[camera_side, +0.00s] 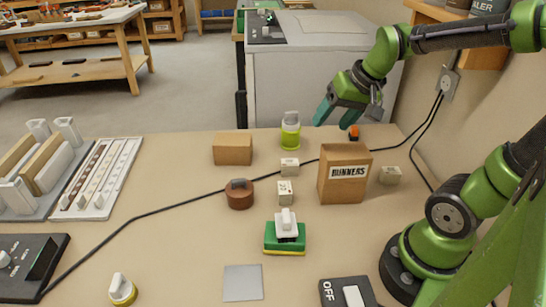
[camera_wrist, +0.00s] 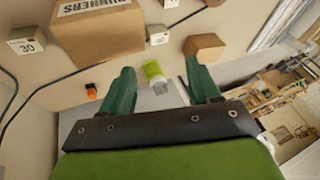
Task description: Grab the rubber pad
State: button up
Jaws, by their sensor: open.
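A flat grey square (camera_side: 242,283), which looks like the rubber pad, lies on the bench near the front edge in the side view. It is not visible in the wrist view. My gripper (camera_side: 338,116) is open and empty above the far edge of the bench, well behind the pad and to its right. Its two green fingers also show spread in the wrist view (camera_wrist: 160,70), with a green bottle (camera_wrist: 153,71) seen between them.
A brown "RUNNERS" box (camera_side: 343,176), smaller blocks and a round brown piece (camera_side: 239,194) stand mid-bench. A green-and-yellow block with a white handle (camera_side: 285,236) is behind the pad. An "OFF" switch box (camera_side: 348,292) is right of it. A black cable (camera_side: 150,212) crosses the bench.

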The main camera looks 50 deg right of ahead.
jog(key=w+d+f+m+g+h, duration=0.1)
jog(key=w+d+f+m, duration=0.15)
jog(key=d, duration=0.85)
jog(key=g+h, duration=0.2)
jog(key=h, duration=0.1)
send_near(355, 128)
jog(key=shift+m, duration=0.45)
jog(key=x, duration=0.4)
jog(key=shift+d+f, duration=0.2)
jog(key=shift+d, duration=0.25)
jog(key=shift+a+x, duration=0.2)
jog(key=shift+x, duration=1.35)
jog(key=shift+a+x, duration=0.15)
jog(key=shift+x, duration=1.35)
jog(key=shift+f, duration=0.15)
jog(key=shift+c, duration=0.2)
jog(key=c, duration=1.1)
